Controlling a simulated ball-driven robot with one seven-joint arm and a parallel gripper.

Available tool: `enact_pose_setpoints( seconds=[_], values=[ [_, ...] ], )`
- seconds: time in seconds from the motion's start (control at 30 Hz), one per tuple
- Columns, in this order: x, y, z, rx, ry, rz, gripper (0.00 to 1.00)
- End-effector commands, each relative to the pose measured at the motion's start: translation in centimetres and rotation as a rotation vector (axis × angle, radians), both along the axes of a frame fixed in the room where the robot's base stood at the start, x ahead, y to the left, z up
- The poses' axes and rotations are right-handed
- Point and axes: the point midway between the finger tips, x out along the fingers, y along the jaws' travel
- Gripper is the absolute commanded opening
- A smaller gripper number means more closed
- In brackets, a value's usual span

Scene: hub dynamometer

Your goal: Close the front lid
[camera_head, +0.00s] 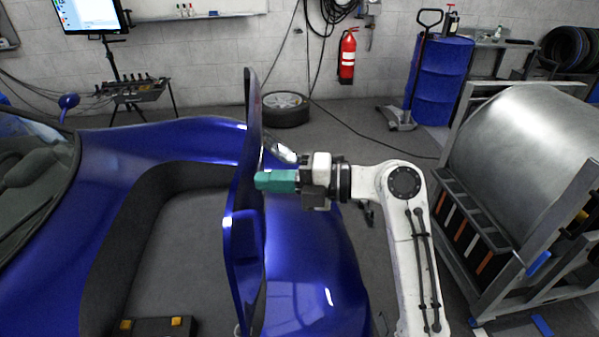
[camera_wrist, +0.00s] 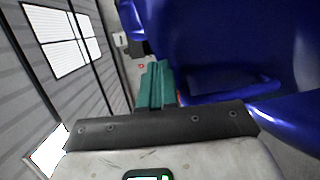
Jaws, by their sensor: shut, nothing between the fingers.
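The blue front lid (camera_head: 240,235) of the car stands raised, nearly vertical, in the head view. The dark-lined front compartment (camera_head: 165,262) beside it on the left lies open. My gripper (camera_head: 259,181) has green fingers, pressed together and empty. It is on the right side of the lid, with the fingertips pointing left at its surface. They touch the lid or are very close; I cannot tell which. In the wrist view, my green fingers (camera_wrist: 153,84) are together, with blue bodywork (camera_wrist: 225,50) to their right; which panel it is, I cannot tell.
A large metal roller in a frame (camera_head: 530,150) stands at the right. A blue drum (camera_head: 442,80) with a hand truck (camera_head: 405,115), a wheel (camera_head: 285,108) and a fire extinguisher (camera_head: 347,55) are at the back. A black box with orange parts (camera_head: 155,328) lies at the compartment's front.

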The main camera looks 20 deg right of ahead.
Motion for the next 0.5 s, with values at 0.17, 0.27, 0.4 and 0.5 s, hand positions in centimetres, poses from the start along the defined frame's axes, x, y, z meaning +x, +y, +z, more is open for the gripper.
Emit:
enact_pose_setpoints(
  seconds=[0.17,0.27,0.4,0.5],
  values=[
    [1.0,1.7,0.0,0.001,0.002,0.000,0.00],
    [1.2,2.1,-0.1,0.000,0.000,-0.001,0.00],
    [1.3,2.2,-0.2,0.000,0.000,-0.001,0.00],
    [1.3,2.2,-0.2,0.000,0.000,-0.001,0.00]
  ],
)
